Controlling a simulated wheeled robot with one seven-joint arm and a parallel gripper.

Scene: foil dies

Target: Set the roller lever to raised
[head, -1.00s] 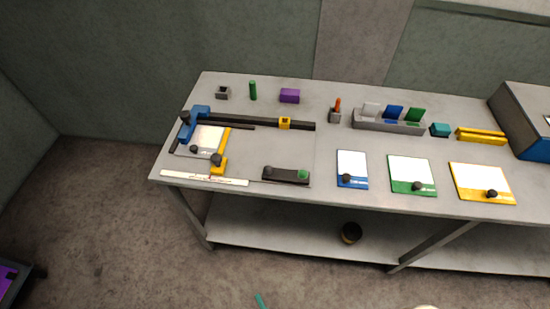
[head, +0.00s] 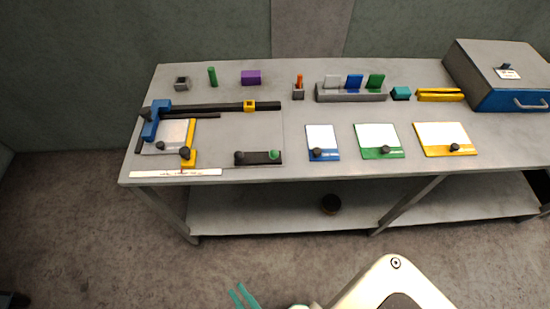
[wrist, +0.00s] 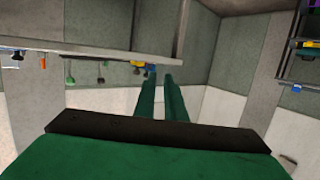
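A grey box machine (head: 480,66) with a blue front and a bar handle stands at the table's right end. On its top is a small dark lever or knob (head: 505,66) by a white label, probably the roller lever; its setting is too small to tell. My gripper (head: 243,294) is at the bottom of the head view, low in front of the table and far from the machine. Its two teal fingers are apart with nothing between them; they also show in the wrist view (wrist: 160,76).
The grey table (head: 295,125) holds a blue and yellow jig (head: 157,120), a card rack (head: 350,94), and blue, green and yellow framed plates along the front. The floor in front is clear.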

